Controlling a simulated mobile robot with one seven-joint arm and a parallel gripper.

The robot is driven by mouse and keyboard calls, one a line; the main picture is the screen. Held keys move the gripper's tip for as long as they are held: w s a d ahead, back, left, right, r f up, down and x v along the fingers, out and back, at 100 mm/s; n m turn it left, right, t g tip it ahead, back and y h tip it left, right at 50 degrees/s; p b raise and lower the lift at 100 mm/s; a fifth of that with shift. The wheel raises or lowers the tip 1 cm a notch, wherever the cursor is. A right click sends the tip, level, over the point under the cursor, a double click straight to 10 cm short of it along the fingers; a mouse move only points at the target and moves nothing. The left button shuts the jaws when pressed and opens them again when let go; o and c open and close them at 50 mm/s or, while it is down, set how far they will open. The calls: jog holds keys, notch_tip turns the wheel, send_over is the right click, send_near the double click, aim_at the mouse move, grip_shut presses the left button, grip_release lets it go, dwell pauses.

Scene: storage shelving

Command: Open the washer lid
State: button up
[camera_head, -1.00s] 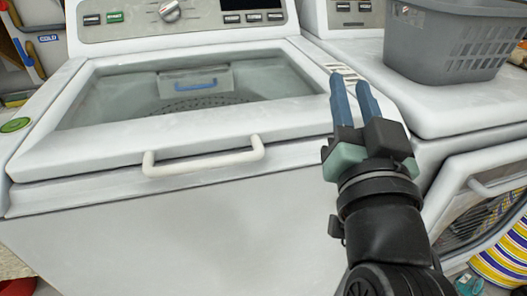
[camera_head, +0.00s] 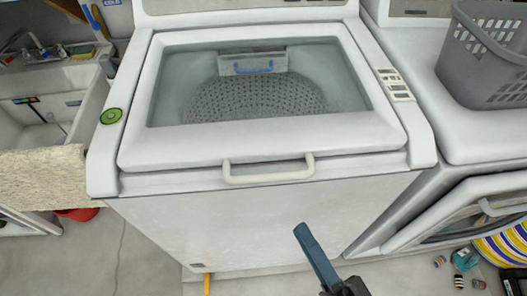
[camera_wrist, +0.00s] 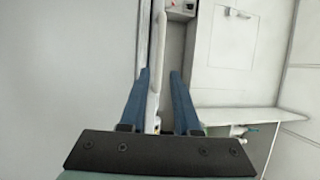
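The white top-load washer (camera_head: 240,222) stands in the middle of the head view. Its lid (camera_head: 270,137) is down, and the perforated drum shows through its window. The white lid handle (camera_head: 268,173) is on the lid's front edge. My gripper (camera_head: 302,232) is in front of the washer, below and slightly right of the handle and apart from it in the picture. Only one blue finger shows clearly there. In the wrist view my gripper (camera_wrist: 160,72) has its two fingers apart. A pale bar, apparently the handle, appears between them; depth and contact cannot be told.
A grey laundry basket (camera_head: 487,55) stands on the neighbouring machine (camera_head: 440,125) at right, whose front door is at lower right. A sink (camera_head: 55,95) with a beige cloth (camera_head: 45,180) is at left. Small cans (camera_head: 466,259) lie on the floor at right.

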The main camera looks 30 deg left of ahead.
aim_at(270, 175)
jog(key=p+x, duration=0.1)
jog(key=x, duration=1.1)
jog(key=shift+w+a, duration=0.15)
jog(key=shift+a, duration=0.05)
grip_shut()
dwell(0.9)
